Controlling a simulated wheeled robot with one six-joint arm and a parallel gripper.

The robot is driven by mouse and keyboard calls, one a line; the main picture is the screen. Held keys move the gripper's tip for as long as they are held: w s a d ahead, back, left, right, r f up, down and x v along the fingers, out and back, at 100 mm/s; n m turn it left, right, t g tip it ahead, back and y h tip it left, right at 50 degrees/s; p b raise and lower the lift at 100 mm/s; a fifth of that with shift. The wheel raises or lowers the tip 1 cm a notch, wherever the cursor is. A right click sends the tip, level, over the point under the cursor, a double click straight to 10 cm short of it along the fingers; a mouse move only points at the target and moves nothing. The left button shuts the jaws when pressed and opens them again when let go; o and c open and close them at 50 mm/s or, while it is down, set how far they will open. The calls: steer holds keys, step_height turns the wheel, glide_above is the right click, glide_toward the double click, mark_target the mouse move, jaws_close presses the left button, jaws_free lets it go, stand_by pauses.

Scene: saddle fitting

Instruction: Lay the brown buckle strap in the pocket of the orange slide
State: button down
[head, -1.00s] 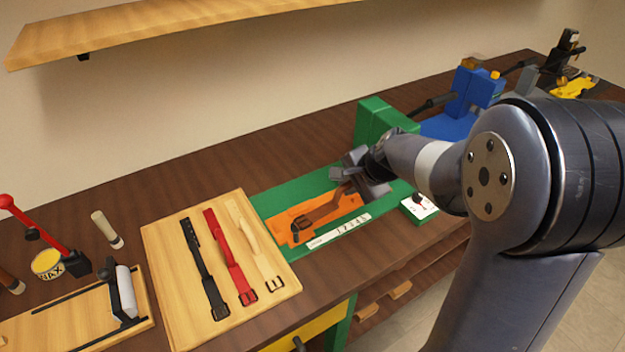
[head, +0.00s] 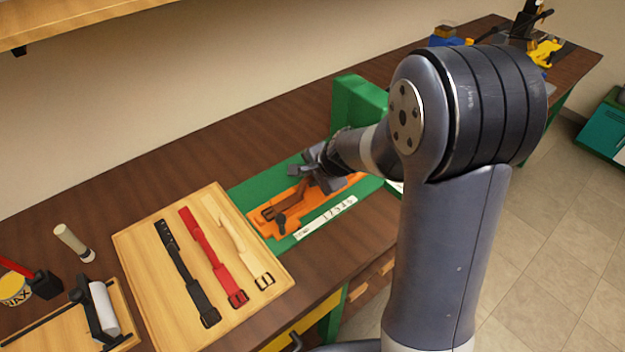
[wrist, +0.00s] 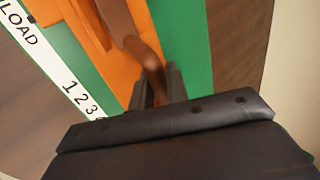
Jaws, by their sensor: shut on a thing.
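The orange slide (head: 262,227) lies on the green base (head: 244,193) of the press. My gripper (head: 322,178) is over the right part of the slide, shut on the brown buckle strap (head: 305,190). The strap runs down and left from the jaws over the slide, its buckle end towards the slide's left part. In the wrist view the strap (wrist: 147,58) bends up between the fingers (wrist: 160,84), above the orange slide (wrist: 78,22). I cannot tell whether its far end touches the pocket floor. The jaws hide the slide's right part.
A wooden board (head: 147,262) with black (head: 184,270), red (head: 212,255) and cream (head: 232,235) straps lies left of the base. A green press body (head: 358,105) stands behind. A white numbered strip (head: 325,217) lies along the front. Bare table shows behind the base.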

steer(key=shift+f, duration=0.25)
steer(key=shift+f, duration=0.15)
steer(key=c, duration=1.4)
jaws_free()
steer(key=shift+s+d+r, duration=0.1)
steer(key=shift+s+r, duration=0.05)
steer(key=shift+r, duration=0.45)
steer(key=p+v, duration=0.1)
steer(key=v, duration=1)
steer(key=shift+s+r, duration=0.1)
steer(key=shift+r, duration=0.05)
